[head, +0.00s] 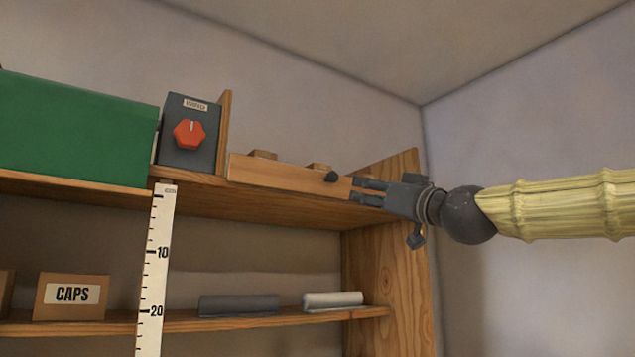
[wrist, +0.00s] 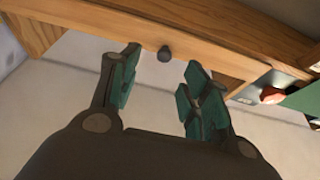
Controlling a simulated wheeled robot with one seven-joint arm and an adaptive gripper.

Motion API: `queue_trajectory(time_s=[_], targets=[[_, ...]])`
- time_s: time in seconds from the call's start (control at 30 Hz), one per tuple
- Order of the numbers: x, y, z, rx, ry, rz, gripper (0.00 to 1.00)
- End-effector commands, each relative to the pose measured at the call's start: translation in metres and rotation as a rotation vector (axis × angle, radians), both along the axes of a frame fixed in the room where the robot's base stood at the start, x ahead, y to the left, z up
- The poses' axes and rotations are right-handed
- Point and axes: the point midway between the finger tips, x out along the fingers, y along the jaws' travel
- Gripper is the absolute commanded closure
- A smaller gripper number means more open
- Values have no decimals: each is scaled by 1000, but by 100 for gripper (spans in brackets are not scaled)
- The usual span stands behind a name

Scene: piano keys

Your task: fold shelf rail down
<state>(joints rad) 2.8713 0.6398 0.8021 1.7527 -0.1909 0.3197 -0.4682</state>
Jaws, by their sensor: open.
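The shelf rail (head: 275,174) is a light wooden board standing upright along the front edge of the top shelf, at its right part. A dark round knob (head: 331,176) sits on its front face near the right end. My gripper (head: 354,188) is open and empty, its fingers pointing left toward the knob from the right. In the wrist view the rail (wrist: 215,55) crosses the top of the picture. The knob (wrist: 165,54) shows between and just beyond the two spread fingertips (wrist: 163,62). I cannot tell the exact gap to the knob.
The wooden top shelf (head: 270,203) bears a green box (head: 75,130) and a dark box with a red knob (head: 189,132). A white ruler (head: 155,270) hangs in front. A CAPS box (head: 70,296) and rolled cloths (head: 333,300) lie below. A side panel (head: 390,270) stands right.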

Motion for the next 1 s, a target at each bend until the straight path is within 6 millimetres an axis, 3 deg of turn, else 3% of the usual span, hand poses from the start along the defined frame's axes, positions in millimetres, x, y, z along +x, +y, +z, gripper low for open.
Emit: queue_trajectory(time_s=[0.1,0.23,0.6,1.0], targets=[[-7,5,17,4,-21,11,53],[-2,17,23,5,-23,23,53],[37,50,43,3,-21,30,53],[69,71,58,5,-22,28,53]])
